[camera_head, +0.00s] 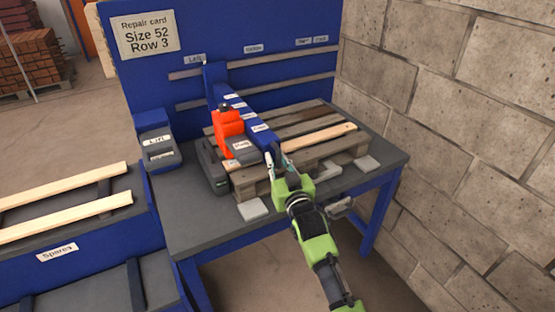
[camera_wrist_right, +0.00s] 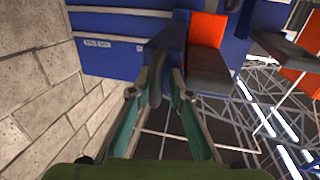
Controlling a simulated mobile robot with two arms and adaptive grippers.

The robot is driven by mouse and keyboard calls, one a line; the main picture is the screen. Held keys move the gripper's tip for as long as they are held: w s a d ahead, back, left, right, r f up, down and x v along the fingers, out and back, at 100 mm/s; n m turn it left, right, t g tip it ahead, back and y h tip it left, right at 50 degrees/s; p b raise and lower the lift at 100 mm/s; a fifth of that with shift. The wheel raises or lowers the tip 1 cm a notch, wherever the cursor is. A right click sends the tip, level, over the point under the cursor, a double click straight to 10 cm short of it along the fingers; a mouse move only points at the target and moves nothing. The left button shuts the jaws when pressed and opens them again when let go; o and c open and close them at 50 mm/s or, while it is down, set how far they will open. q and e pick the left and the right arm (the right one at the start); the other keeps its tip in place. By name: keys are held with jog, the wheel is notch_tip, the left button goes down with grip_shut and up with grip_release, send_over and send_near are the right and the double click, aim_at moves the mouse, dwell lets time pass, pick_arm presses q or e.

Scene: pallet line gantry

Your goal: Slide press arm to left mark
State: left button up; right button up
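The blue press arm (camera_head: 258,128) reaches from the back rails out over the wooden pallet (camera_head: 300,160). Its rear upright (camera_head: 211,78) stands just right of and below the left mark label (camera_head: 195,59). An orange press unit (camera_head: 228,124) with a grey block sits on the arm's left side. My right gripper (camera_head: 278,163) is at the arm's front end. In the right wrist view its teal fingers (camera_wrist_right: 165,88) close around a dark handle (camera_wrist_right: 155,88) below the blue arm end. Contact on both sides is hard to see. My left gripper is out of view.
Other mark labels (camera_head: 253,48) run along the blue back panel to the right. A grey device (camera_head: 156,147) stands at the table's left. Flat grey pieces (camera_head: 253,209) lie at the front edge. A block wall (camera_head: 440,120) borders the right side.

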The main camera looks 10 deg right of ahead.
jog(key=s+d, duration=0.1)
jog(key=s, duration=1.1)
jog(key=shift+d, duration=0.2)
jog(key=s+f+g, duration=0.3)
jog(key=f+g, duration=0.1)
jog(key=f, duration=1.6)
jog(key=s+d+f+g, duration=0.1)
jog(key=s+f+g, duration=0.2)
jog(key=s+f, duration=0.6)
jog(key=s+d+f+g, duration=0.15)
jog(key=s+f, duration=0.25)
jog(key=f, duration=0.9)
jog(key=s+d+f+g, duration=0.2)
jog(key=s+f, duration=0.4)
jog(key=s, duration=0.6)
jog(key=s+d+f+g+h, duration=0.1)
jog(key=s+d+f+g, duration=0.2)
jog(key=s, duration=0.9)
jog(key=s+d+f+n+g+h, duration=0.1)
jog(key=s+d+f+g, duration=0.1)
jog(key=s+f, duration=0.8)
jog(key=s+g, duration=0.1)
jog(key=s, duration=0.2)
jog(key=shift+d, duration=0.2)
